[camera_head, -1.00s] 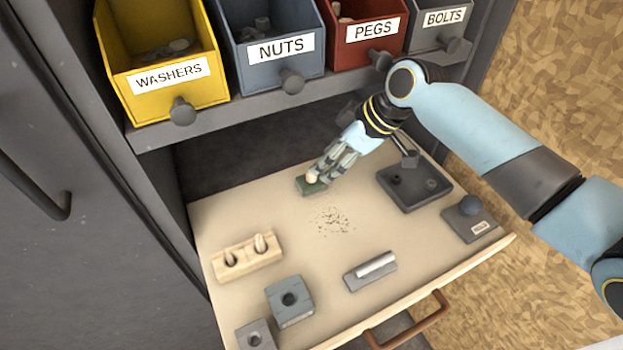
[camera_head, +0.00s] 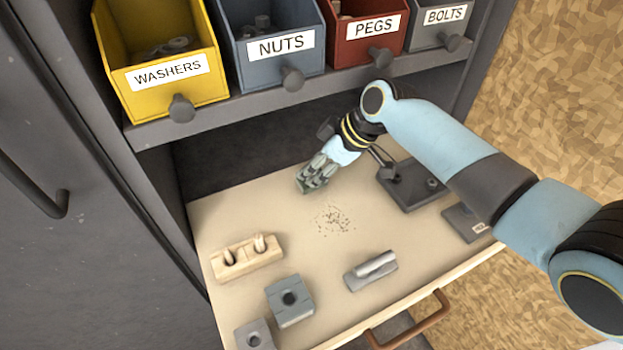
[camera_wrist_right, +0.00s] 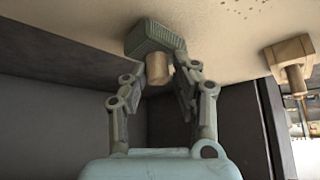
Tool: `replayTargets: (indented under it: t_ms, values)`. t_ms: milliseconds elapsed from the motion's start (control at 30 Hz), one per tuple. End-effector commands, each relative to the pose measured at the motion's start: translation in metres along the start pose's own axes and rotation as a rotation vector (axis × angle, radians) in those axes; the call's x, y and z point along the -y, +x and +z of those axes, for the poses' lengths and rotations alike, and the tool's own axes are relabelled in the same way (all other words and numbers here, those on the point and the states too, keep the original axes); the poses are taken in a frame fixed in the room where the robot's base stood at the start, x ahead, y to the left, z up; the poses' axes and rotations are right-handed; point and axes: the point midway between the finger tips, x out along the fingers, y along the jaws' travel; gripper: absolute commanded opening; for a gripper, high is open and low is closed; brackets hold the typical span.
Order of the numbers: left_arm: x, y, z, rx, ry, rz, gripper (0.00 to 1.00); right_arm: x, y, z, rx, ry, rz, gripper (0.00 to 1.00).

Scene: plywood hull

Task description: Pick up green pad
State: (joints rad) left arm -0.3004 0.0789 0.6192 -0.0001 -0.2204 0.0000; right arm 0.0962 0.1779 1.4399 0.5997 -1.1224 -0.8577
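The green pad is a dark green block with a short round wooden knob. In the right wrist view the green pad (camera_wrist_right: 152,36) lies on the drawer board, and its knob (camera_wrist_right: 157,69) sits between my right gripper's fingers (camera_wrist_right: 160,84). The fingers are spread to either side of the knob, with a gap visible at least on the right. In the head view my right gripper (camera_head: 314,174) is low over the pad at the back of the drawer and hides most of it. My left gripper is not in view.
The open drawer (camera_head: 230,205) also holds a dark tray (camera_head: 415,190), a wooden peg block (camera_head: 247,258), a grey holed block (camera_head: 290,301) and a grey block with a rod (camera_head: 371,270). Dark specks (camera_head: 335,219) lie mid-board. Labelled bins, including washers (camera_head: 168,73), hang above.

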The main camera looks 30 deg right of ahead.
Motion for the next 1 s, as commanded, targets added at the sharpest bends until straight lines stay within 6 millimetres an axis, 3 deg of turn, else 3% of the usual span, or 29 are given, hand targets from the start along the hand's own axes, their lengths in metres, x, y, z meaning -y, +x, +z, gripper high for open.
replayTargets:
  t_ms: [433, 667, 1000]
  values:
    - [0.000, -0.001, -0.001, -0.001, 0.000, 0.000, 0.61, 0.002, 0.001, 0.004, 0.008, 0.002, -0.004, 0.00]
    - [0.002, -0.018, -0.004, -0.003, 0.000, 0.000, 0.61, 0.001, -0.013, -0.006, 0.006, 0.001, -0.003, 0.00]
    - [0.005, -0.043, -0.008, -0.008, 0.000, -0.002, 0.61, 0.000, -0.056, 0.063, 0.010, 0.000, -0.001, 0.00]
